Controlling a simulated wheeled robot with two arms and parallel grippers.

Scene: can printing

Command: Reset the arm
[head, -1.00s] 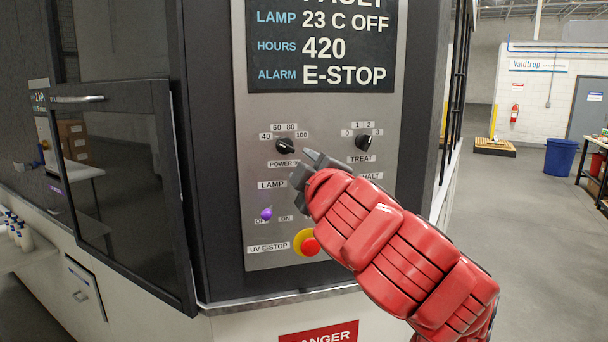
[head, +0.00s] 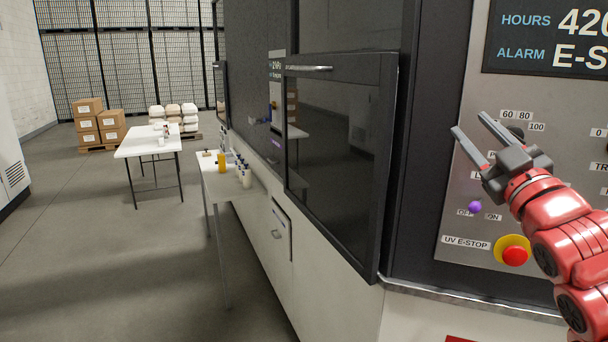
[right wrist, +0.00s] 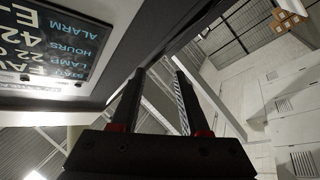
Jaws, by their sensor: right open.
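My right gripper (head: 470,136) is open and empty in front of the grey control panel (head: 466,250) in the head view. Its fingers point up and to the left, and its red arm comes in from the right edge. In the right wrist view both fingers (right wrist: 158,95) stand apart with nothing between them. Below the gripper on the panel are a purple knob (head: 475,207) and a red and yellow UV E-stop button (head: 514,254). A dark knob (head: 516,131) shows just behind the fingers. My left gripper is out of view.
A dark glazed door (head: 335,165) stands on the machine left of the panel. A side table (head: 230,186) with bottles adjoins the machine. A white table (head: 150,145) and stacked boxes (head: 88,122) stand farther back. The floor at left is clear.

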